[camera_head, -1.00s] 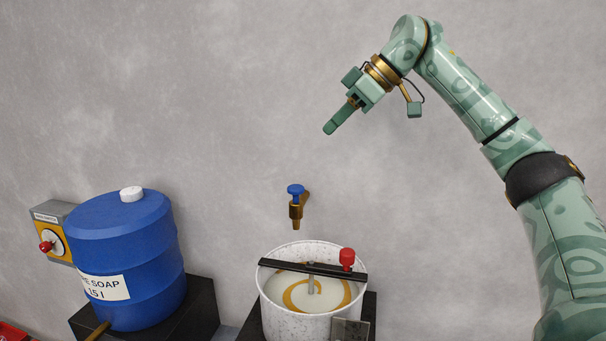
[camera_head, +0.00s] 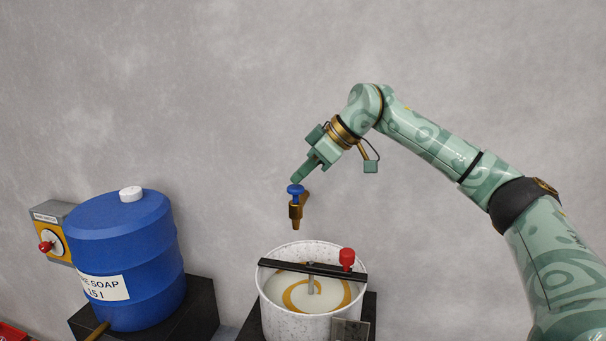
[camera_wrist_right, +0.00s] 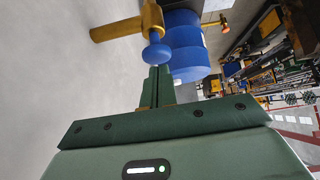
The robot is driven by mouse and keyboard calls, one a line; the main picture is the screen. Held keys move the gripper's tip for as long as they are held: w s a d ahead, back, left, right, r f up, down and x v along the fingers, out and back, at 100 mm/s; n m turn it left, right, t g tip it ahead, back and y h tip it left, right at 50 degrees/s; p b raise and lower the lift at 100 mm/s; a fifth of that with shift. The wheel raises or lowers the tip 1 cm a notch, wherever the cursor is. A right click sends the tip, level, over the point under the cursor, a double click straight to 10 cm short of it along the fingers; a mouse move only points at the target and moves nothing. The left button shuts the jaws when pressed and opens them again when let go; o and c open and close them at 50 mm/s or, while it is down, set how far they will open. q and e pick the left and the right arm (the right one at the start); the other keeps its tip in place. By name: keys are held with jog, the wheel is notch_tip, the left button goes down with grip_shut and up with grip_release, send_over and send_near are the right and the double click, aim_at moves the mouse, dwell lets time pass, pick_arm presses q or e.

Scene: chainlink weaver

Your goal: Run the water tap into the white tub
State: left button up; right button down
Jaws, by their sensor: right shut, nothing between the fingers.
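The water tap (camera_head: 296,208) is a brass spout with a blue handle (camera_head: 295,189), fixed to the wall above the tub. The white speckled tub (camera_head: 283,319) holds pale liquid with a tan swirl. My right gripper (camera_head: 296,180) is shut and empty, with its fingertips right at the top of the blue handle; I cannot tell if they touch. In the right wrist view the blue handle (camera_wrist_right: 157,54) shows just beyond the tips of the shut fingers (camera_wrist_right: 160,72). No stream shows below the spout. My left gripper is not in view.
A dark bar (camera_head: 290,265) with a red knob (camera_head: 347,257) crosses the tub's top. A blue soap drum (camera_head: 130,250) stands on a black block (camera_head: 203,310) at left. A grey-yellow wall box with a red knob (camera_head: 46,247) is behind it. The wall above is clear.

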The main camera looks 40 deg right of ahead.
aim_at(296, 194)
jog(key=shift+f, duration=0.25)
jog(key=shift+f+b, duration=0.4)
jog(key=shift+f, duration=0.5)
jog(key=shift+a+f, duration=0.1)
jog(key=shift+f, duration=0.2)
dwell(1.0)
